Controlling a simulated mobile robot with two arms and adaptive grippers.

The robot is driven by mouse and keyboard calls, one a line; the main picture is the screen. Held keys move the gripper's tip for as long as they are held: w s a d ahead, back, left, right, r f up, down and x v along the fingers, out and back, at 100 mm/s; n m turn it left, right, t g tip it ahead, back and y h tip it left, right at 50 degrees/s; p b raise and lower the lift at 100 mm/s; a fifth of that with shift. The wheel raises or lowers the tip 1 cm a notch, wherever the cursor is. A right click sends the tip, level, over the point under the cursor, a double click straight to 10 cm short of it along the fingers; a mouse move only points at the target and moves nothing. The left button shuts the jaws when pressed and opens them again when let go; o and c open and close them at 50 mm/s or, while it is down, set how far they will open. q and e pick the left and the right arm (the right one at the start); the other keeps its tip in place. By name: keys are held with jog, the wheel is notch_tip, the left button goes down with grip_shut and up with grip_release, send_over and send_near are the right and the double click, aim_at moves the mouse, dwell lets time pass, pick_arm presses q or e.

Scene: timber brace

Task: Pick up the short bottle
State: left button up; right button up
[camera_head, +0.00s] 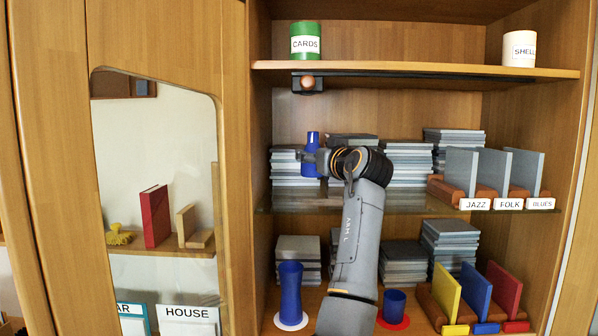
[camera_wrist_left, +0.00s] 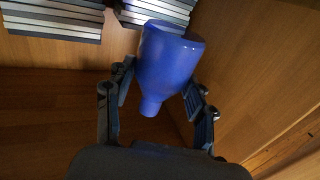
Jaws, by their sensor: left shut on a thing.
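A blue bottle (camera_head: 311,139) with a narrower neck is at the middle shelf's left end, in front of the stacks. My left gripper (camera_head: 318,160) is around it. In the left wrist view the blue bottle (camera_wrist_left: 168,62) sits between the two fingers of the left gripper (camera_wrist_left: 160,92), which is shut on it. The gripper partly hides the bottle in the head view, and I cannot tell whether its base touches the shelf. My right gripper is not in view.
The glass middle shelf (camera_head: 400,203) holds grey stacks (camera_head: 408,160) and JAZZ, FOLK and BLUES dividers. Below stand a tall blue vessel (camera_head: 290,288) on a white disc and a blue cup (camera_head: 394,303) on a red disc. A dark bar with a round knob (camera_head: 308,82) hangs under the upper shelf.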

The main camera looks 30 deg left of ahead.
pick_arm(q)
jog(key=w+d+p, duration=0.5)
jog(key=w+d, duration=0.3)
jog(key=d, duration=0.5)
